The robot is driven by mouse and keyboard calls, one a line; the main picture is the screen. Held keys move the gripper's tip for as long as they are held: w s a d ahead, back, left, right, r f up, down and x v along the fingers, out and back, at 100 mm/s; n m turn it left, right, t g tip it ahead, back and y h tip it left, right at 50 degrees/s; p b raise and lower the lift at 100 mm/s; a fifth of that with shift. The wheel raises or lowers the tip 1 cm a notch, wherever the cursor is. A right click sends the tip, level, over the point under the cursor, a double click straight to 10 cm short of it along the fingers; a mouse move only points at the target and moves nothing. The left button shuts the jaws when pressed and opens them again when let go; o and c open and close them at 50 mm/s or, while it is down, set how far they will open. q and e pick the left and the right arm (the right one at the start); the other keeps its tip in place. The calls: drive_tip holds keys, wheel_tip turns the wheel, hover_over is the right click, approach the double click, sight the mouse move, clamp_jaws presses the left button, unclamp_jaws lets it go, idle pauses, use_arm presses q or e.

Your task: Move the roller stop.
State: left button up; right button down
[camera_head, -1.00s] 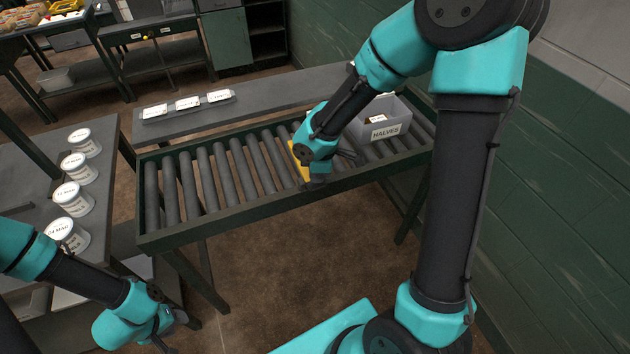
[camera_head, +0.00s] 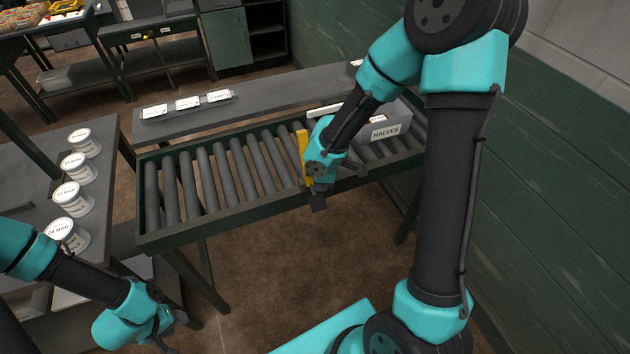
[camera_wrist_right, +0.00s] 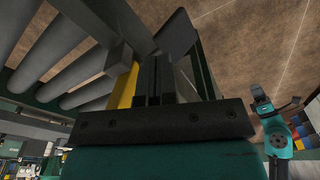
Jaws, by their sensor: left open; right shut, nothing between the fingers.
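The yellow roller stop (camera_head: 302,148) lies across the rollers of the conveyor (camera_head: 225,180), just left of the grey bin labelled HALVES (camera_head: 386,130). My right arm hides part of it. My right gripper (camera_head: 318,197) is at the conveyor's near rail, close beside the stop's near end. In the right wrist view its fingers (camera_wrist_right: 154,80) are shut with nothing between them. The yellow of the stop (camera_wrist_right: 124,86) shows just left of them; I cannot tell whether they touch. My left gripper (camera_head: 168,335) is open and empty at the lower left, away from the conveyor.
Several white-lidded tubs (camera_head: 74,198) stand on the left table. A grey shelf (camera_head: 250,106) with label cards runs behind the conveyor. The green wall (camera_head: 545,200) is close on the right. The rollers left of the stop are clear.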

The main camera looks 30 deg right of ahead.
drive_tip(key=shift+s+d+r, duration=0.15)
drive_tip(key=shift+s+d, duration=0.1)
drive_tip(key=shift+d, duration=0.2)
drive_tip(key=shift+s+d+r, duration=0.15)
drive_tip(key=shift+s+d, duration=0.05)
drive_tip(key=shift+d, duration=0.2)
drive_tip(key=shift+r, duration=0.15)
wheel_tip(320, 180, up, 17)
drive_tip(key=d, duration=0.1)
drive_tip(key=shift+s+d, duration=0.3)
drive_tip(key=shift+s, duration=0.1)
